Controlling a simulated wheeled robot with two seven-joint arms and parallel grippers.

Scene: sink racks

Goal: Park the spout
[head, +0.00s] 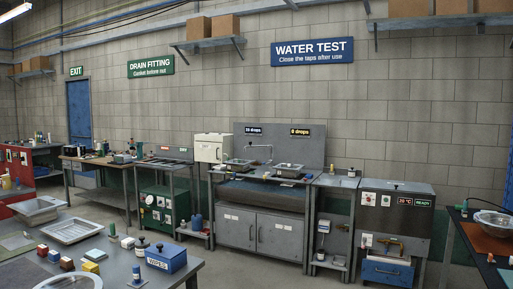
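A thin metal spout (260,147) rises over the water test bench (258,194) in the middle distance. Its arm runs roughly level in front of the grey back panel (296,145). Two small sinks sit on the bench, a left sink (236,164) and a right sink (290,167). The spout stands between them; at this size I cannot tell exactly where its outlet points. Neither of my grippers is in view.
A near table (115,262) with a blue wipes box (166,257), coloured blocks and steel basins fills the lower left. A grey cabinet with a READY display (398,206) stands right of the bench. Another table (481,239) is at far right. Open floor lies between.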

